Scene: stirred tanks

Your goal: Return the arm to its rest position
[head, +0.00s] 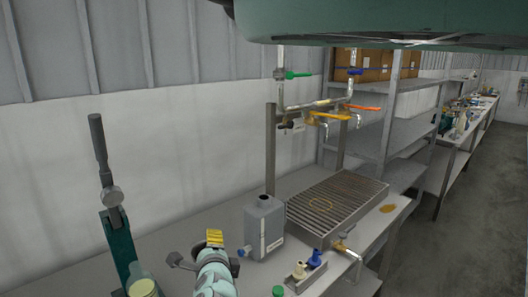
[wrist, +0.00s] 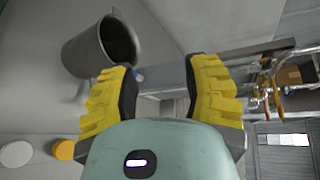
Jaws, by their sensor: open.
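My gripper (wrist: 162,85) shows in the wrist view, with its two yellow ridged fingers spread apart. Nothing is held between them. Its teal body fills the lower middle of that view. A large teal shape very close to the camera covers the top right there.
A workbench carries a grey canister (head: 264,228), a slatted metal grate (head: 338,205) and a teal lever device (head: 119,245). Taps (head: 325,112) stand above the grate. A shelf rack (head: 395,130) is behind. The wrist view shows a grey bucket-like vessel (wrist: 85,52). Open floor lies right.

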